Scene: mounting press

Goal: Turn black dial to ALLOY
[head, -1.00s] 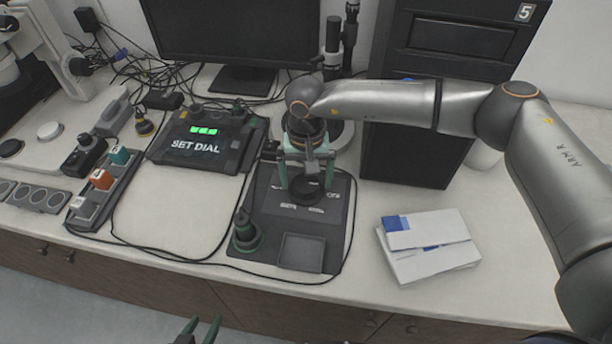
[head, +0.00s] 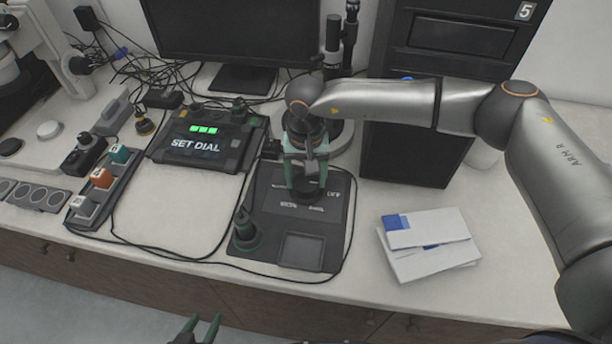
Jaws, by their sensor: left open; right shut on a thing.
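The black dial (head: 308,196) sits on the dark control panel (head: 264,220) on the bench. My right gripper (head: 306,186) points down over the dial, its green fingers shut on it. The fingers hide part of the dial, and the lettering around it is too small to read for sure. The display box (head: 205,140) to the left reads "SET DIAL" under several lit green bars. My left gripper (head: 203,326) is open and empty at the bottom edge of the view, in front of the bench and away from the panel.
A black knob with a green ring (head: 246,236) stands at the panel's front left. A tray with coloured blocks (head: 102,180) lies further left. Cables loop around the panel. White and blue papers (head: 428,245) lie on the right, and a black cabinet (head: 415,150) stands behind.

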